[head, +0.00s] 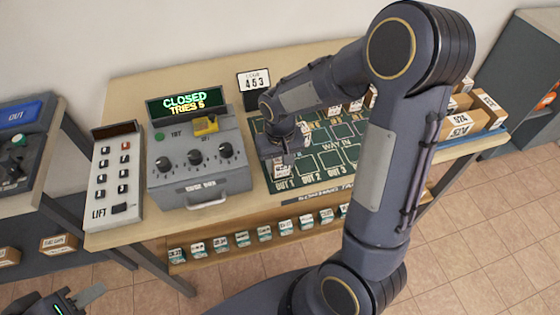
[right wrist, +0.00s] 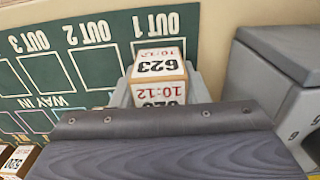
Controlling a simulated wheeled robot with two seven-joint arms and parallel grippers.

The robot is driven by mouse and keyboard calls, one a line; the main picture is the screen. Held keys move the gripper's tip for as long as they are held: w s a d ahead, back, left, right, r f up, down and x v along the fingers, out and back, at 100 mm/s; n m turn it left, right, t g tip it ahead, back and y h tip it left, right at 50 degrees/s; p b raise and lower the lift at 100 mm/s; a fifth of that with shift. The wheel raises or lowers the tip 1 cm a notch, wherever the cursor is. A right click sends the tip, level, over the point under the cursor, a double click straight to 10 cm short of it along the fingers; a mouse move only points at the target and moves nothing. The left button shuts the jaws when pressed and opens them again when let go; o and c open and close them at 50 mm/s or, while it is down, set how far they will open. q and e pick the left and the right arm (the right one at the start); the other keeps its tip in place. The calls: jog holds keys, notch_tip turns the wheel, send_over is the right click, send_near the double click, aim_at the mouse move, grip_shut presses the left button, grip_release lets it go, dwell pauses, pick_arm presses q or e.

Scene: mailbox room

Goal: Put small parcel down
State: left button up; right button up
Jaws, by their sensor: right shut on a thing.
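The small parcel (right wrist: 158,70) is a light box with a label reading 623 and 10:12. In the right wrist view it sits between the fingers of my right gripper (head: 284,160), which is shut on it. In the head view the parcel (head: 282,171) shows below that gripper at the OUT 1 square of the green sorting mat (head: 312,182). I cannot tell whether its underside touches the mat. My left gripper (head: 80,300) is at the bottom left corner, away from the table and partly cut off; its opening is unclear.
A grey box with dials (head: 200,165) reading CLOSED, TRIES 5 stands left of the mat, beside a LIFT panel (head: 116,175). Cartons (head: 462,119) are at the right. My right arm hides part of the mat.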

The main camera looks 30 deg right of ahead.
jog(key=shift+f, duration=0.1)
jog(key=o, duration=1)
notch_tip(320, 180, up, 11)
jog(key=shift+f, duration=0.1)
jog(key=shift+s+r, duration=0.15)
jog(key=shift+r, duration=0.6)
jog(key=s+a+r+t+y, duration=0.1)
jog(key=s+a+t+y, duration=0.1)
jog(key=s, duration=0.6)
jog(key=s+a+r+n+t+y, duration=0.1)
jog(key=s+a+t, duration=0.1)
jog(key=s, duration=0.6)
jog(key=shift+s+t+y, duration=0.35)
jog(key=shift+t+y, duration=0.05)
jog(key=shift+t, duration=0.4)
